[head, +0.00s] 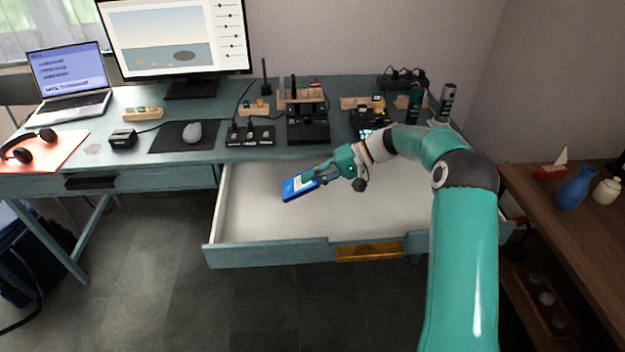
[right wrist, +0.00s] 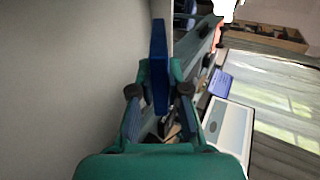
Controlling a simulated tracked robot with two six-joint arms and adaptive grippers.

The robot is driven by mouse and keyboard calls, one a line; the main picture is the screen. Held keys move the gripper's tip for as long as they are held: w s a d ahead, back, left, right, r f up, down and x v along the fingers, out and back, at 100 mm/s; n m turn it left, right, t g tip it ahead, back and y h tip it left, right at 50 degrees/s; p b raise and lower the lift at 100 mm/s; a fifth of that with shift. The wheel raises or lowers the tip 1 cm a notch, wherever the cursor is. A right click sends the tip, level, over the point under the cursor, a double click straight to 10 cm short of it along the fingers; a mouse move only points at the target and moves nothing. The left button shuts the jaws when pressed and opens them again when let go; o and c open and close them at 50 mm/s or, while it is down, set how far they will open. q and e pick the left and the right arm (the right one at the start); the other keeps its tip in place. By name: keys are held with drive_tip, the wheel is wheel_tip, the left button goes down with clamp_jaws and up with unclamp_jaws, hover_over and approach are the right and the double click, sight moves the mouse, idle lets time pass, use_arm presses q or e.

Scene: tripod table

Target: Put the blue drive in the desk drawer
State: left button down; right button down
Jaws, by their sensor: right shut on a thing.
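The blue drive (head: 299,187) is a flat blue block with a pale label, seen in the head view above the open desk drawer (head: 250,225). My right gripper (head: 318,175) is shut on one end of the drive, and the drive points left from the fingers. In the right wrist view the drive (right wrist: 159,65) stands edge-on between the two fingers (right wrist: 160,95). The drawer is pulled out, and its pale inside looks empty where it shows. I cannot tell the exact gap between drive and drawer floor. My left gripper is in neither view.
The drawer front has a brass handle (head: 369,251). The blue desk (head: 215,105) carries a laptop (head: 70,80), a monitor, a mouse (head: 192,132) and several black devices at the back. A wooden shelf (head: 575,215) with a blue vase (head: 576,188) stands at the right.

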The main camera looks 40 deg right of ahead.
drive_tip(key=shift+f+b, duration=5)
drive_tip(key=shift+f, duration=1.3)
drive_tip(key=c, duration=0.8)
unclamp_jaws()
drive_tip(key=shift+r, duration=0.15)
drive_tip(key=shift+r+p, duration=2.7)
drive_tip(key=shift+r, duration=1.7)
